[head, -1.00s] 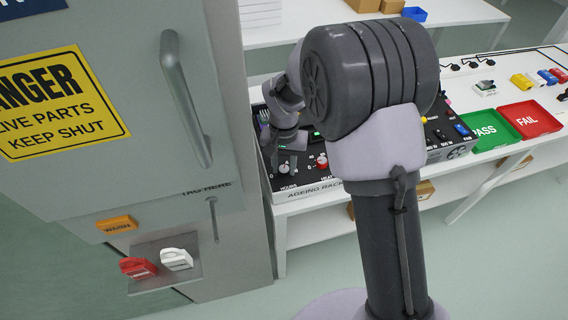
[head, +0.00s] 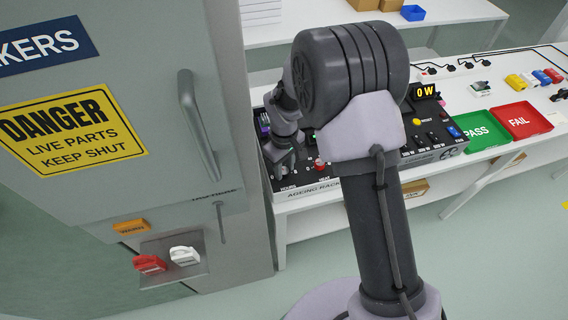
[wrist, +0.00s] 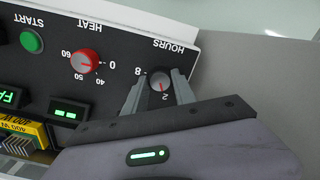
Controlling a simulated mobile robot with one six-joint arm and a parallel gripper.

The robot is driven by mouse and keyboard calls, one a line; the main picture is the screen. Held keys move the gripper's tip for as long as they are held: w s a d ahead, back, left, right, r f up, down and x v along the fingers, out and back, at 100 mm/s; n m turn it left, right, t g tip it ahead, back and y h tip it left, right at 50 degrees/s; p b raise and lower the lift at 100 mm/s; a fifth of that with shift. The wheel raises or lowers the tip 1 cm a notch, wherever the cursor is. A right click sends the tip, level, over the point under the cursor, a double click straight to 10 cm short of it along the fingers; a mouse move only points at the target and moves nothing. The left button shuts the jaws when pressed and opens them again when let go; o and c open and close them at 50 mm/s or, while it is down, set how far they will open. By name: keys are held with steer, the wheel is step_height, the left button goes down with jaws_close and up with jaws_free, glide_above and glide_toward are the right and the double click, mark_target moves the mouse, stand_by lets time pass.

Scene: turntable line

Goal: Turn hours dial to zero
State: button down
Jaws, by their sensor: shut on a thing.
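The hours dial (wrist: 161,80) is a small dark grey knob with a reddish pointer mark on the black panel of the ageing rack. The figures 8 and 2 show beside it; the exact pointer setting is hard to read. My gripper (wrist: 159,86) has one finger on each side of the dial and is shut on it. In the head view my gripper (head: 286,166) is down at the panel's left front and hides most of the dial. The ageing rack (head: 318,187) stands on the white bench.
The red heat dial (wrist: 85,61) and green start button (wrist: 32,41) are close beside the hours dial. A grey cabinet (head: 190,60) with a long handle stands at the left. Green pass tray (head: 478,131) and red fail tray (head: 522,120) lie right.

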mark_target(284, 170)
steer(key=n+p, duration=0.2)
steer(key=n, duration=0.4)
steer(key=shift+r+p, duration=0.15)
steer(key=shift+p, duration=0.2)
steer(key=n+p, duration=0.2)
steer(key=n, duration=0.4)
steer(key=shift+n, duration=0.3)
steer(key=c, duration=1)
jaws_free()
step_height(284, 170, up, 17)
steer(key=p, duration=0.4)
steer(key=shift+r, duration=0.1)
